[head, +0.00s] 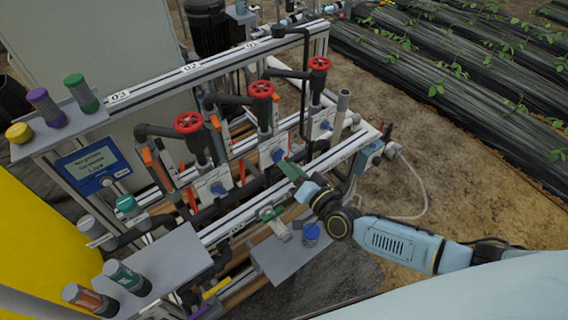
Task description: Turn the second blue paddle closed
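Three blue paddles sit on white plates along the skid's middle rail. The near-left one (218,188) is under the left red handwheel, the middle one (278,156) under the middle handwheel, and the far-right one (325,125) under the right handwheel. My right gripper (296,177) comes in from the right, just below and right of the middle paddle. It appears near that plate; contact cannot be told. Its fingers are small and seen at an angle, so their opening is unclear. My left gripper is not in view.
Red handwheels (188,122) and dark pipes stand above the paddles. A grey shelf (165,272) with several capped bottles is at the lower left. A display (92,164) stands at left. A blue-capped container (311,231) is below my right wrist. Open soil lies to the right.

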